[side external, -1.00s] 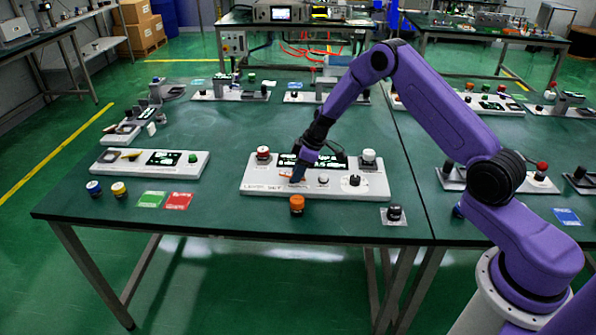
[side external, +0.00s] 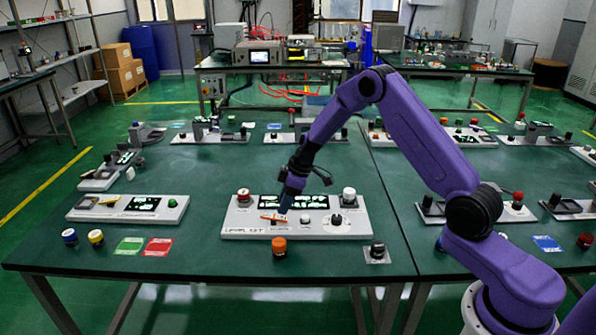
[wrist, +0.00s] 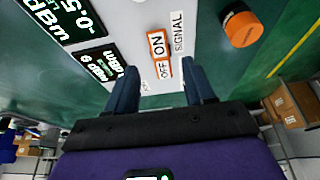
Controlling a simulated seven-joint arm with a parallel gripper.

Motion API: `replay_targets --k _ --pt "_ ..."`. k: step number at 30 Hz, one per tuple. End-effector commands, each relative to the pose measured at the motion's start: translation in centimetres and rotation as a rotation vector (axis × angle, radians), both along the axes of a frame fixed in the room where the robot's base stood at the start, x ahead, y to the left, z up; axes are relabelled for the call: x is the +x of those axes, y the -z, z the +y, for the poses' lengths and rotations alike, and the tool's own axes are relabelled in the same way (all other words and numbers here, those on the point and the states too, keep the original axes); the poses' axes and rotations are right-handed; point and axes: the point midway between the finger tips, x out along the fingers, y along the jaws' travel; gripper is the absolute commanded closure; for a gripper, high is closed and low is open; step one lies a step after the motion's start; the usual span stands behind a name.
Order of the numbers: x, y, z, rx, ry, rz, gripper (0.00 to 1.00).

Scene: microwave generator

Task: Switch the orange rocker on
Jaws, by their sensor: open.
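The orange rocker (side external: 272,218) is on the front left of the white instrument panel (side external: 345,230), beside the black display. In the wrist view the orange-edged rocker (wrist: 157,43) shows ON and OFF lettering, with a SIGNAL label beside it. My gripper (side external: 284,211) points down just right of the rocker in the side view, partly over it. In the wrist view my gripper (wrist: 161,72) is open, its two dark fingers apart and empty, with the rocker just beyond the gap between them. I cannot tell whether a fingertip touches it or which way it is tilted.
On the panel are a red button (side external: 243,195), a white button (side external: 349,194), a small white button (side external: 305,219) and a black knob (side external: 336,220). A loose orange cap (side external: 279,246) stands in front, with a black knob (side external: 377,251) to its right.

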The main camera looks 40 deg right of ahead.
Motion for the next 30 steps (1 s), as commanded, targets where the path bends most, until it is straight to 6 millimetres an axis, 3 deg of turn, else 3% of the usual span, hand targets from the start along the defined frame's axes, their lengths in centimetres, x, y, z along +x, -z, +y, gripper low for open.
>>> replay_targets --k 15,21,30 --pt "-2.6 -9.4 -2.5 0.0 0.001 -0.003 0.47" --pt "-3.1 -11.1 -3.0 0.0 -0.001 0.0 0.47" --pt "-3.2 -11.5 -3.1 0.001 -0.002 0.001 0.47"
